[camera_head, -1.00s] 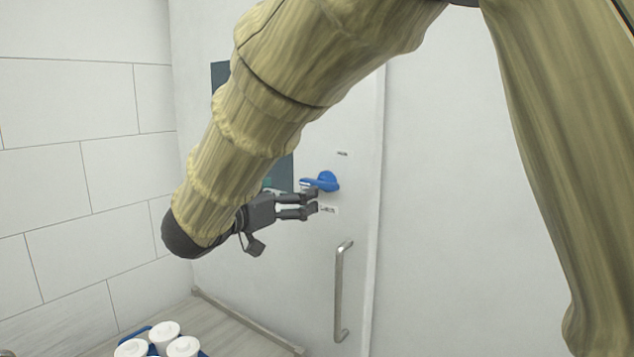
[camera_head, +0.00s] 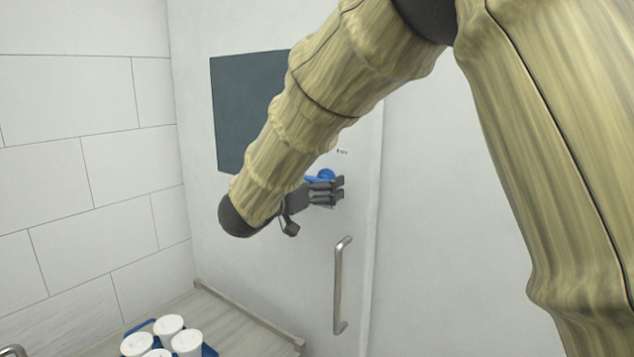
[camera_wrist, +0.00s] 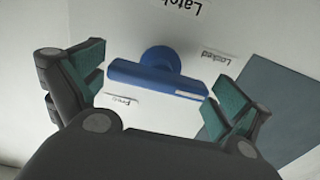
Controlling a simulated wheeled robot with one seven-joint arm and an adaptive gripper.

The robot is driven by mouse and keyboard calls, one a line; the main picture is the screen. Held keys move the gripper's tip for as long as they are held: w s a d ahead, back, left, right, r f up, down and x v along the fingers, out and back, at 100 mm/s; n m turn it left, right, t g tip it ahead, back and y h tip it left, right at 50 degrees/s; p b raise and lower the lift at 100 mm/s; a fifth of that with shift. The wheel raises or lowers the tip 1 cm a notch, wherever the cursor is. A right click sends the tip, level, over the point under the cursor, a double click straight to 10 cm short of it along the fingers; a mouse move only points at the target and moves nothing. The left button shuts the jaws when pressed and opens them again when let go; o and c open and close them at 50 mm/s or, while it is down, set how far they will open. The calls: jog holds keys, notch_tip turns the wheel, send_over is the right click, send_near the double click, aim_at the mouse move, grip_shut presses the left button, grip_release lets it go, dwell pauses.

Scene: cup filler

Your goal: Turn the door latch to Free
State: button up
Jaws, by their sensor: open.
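The blue door latch (camera_head: 322,176) is on the white door (camera_head: 260,215), partly hidden behind my gripper in the head view. In the wrist view the latch handle (camera_wrist: 157,80) lies between my open fingers, its white-marked end near the right finger. Its round hub shows behind the bar. A label reading "Locked" (camera_wrist: 217,57) is by the marked end, and a label that looks like "Free" (camera_wrist: 122,98) is below the bar's other half; both appear upside down. My gripper (camera_head: 340,189) is open in front of the latch. I cannot tell whether a finger touches it.
A vertical metal door handle (camera_head: 341,285) is below the latch. A dark window panel (camera_head: 240,110) is on the door's left. A blue tray (camera_head: 209,350) with several white lidded cups (camera_head: 169,325) stands at the bottom left, near a ledge (camera_head: 250,317).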

jog(key=shift+c, duration=0.4)
jog(key=c, duration=0.7)
